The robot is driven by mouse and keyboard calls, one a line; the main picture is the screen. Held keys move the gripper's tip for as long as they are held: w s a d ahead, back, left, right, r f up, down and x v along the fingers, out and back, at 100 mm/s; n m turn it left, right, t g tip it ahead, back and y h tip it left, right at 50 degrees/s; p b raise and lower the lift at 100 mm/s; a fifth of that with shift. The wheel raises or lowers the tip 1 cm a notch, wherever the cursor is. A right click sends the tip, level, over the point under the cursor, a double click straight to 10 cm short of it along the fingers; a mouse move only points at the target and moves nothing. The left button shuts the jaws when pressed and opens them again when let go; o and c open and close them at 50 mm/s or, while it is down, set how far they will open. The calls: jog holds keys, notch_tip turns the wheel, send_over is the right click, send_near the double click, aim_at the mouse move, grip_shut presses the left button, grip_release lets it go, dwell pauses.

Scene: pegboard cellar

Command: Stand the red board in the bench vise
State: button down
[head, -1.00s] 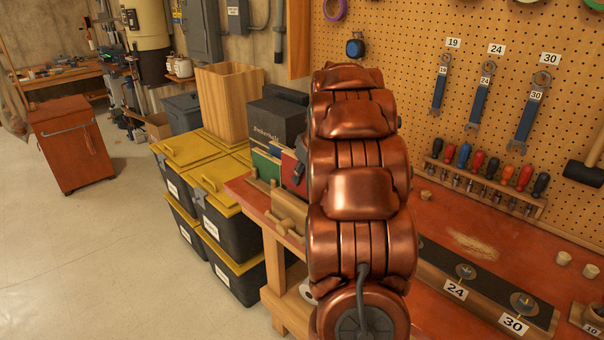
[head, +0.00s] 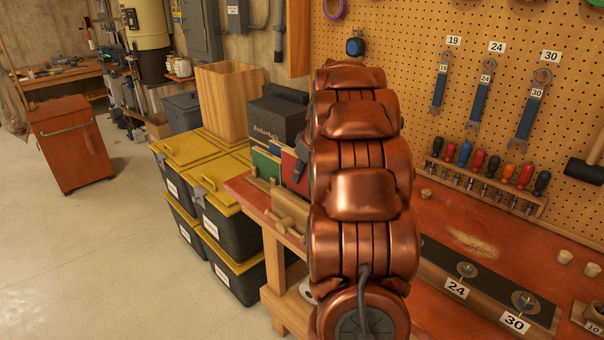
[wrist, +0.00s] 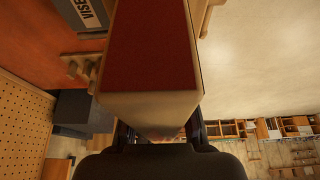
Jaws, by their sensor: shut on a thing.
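The red board (wrist: 150,45) fills the upper middle of the wrist view, its red face and pale wooden edge showing. My gripper (wrist: 158,132) is shut on it at its near end; the far end runs out of the picture. A red panel (head: 289,169) shows partly beside my arm in the head view; my arm hides the rest. A grey block with a VISE label (wrist: 82,14) is at the top left of the wrist view, apart from the board in the picture. I cannot tell the vise's jaws.
A green panel (head: 266,165) and a dark grey box (head: 275,122) stand at the bench's left end. A wooden piece (head: 289,210) is at the bench (head: 246,190) edge. Yellow-lidded bins (head: 222,181) stand left of it. Floor (head: 100,250) farther left is clear.

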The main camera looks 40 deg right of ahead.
aim_at(302, 184)
jog(key=shift+f, duration=0.2)
jog(key=shift+f+b, duration=1.35)
jog(key=shift+f, duration=0.05)
jog(key=shift+f, duration=0.1)
jog(key=shift+f+b, duration=0.4)
jog(key=shift+f, duration=0.05)
jog(key=c, duration=0.9)
grip_release()
jog(key=shift+r, duration=0.2)
jog(key=shift+r+p, duration=1)
jog(key=shift+r, duration=3.9)
